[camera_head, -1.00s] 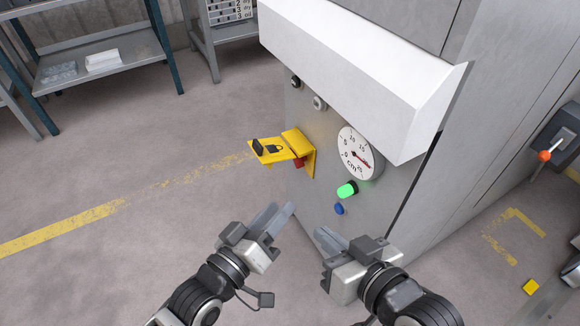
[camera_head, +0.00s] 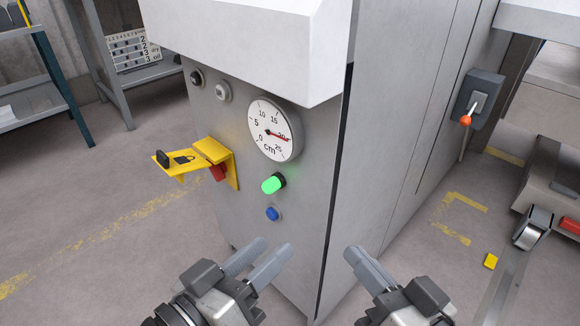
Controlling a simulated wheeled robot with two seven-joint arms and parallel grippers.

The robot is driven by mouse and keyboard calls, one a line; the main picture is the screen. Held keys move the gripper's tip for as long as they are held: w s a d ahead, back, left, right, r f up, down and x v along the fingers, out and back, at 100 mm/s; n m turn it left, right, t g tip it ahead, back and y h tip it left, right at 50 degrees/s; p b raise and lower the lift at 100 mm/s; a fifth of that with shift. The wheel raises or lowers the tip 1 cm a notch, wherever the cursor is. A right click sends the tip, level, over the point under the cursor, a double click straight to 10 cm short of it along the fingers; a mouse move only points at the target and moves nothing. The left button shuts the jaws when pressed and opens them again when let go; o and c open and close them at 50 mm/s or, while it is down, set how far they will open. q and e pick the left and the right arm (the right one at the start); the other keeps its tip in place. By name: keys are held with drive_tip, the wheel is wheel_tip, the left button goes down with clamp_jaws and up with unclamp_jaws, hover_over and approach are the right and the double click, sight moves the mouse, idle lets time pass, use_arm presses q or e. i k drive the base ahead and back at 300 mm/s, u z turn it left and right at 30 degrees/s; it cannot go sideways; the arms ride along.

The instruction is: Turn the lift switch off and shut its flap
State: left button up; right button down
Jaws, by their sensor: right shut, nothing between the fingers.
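The yellow flap (camera_head: 185,159) with a padlock mark sticks out from the grey machine front, open. Under it a red switch (camera_head: 219,173) shows on its yellow backing plate (camera_head: 232,168). The flap partly hides the switch, and I cannot tell its position. My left gripper (camera_head: 274,243) is at the bottom middle, below the blue button; its two fingers stand apart, with nothing seen between them. My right gripper (camera_head: 351,250) is at the bottom right of centre, shut and empty. Neither gripper touches the flap or switch.
A round dial (camera_head: 275,130) has its needle near 20. Below it are a lit green button (camera_head: 273,184) and a blue button (camera_head: 272,213). A white hood (camera_head: 250,45) juts out above. An orange-knobbed lever (camera_head: 466,120) is far right. Floor left of the panel is clear.

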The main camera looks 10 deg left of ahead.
sight(219, 172)
drive_tip(key=z, duration=1.5)
drive_tip(key=k, duration=0.95)
drive_tip(key=u, duration=0.95)
drive_tip(key=i, duration=1)
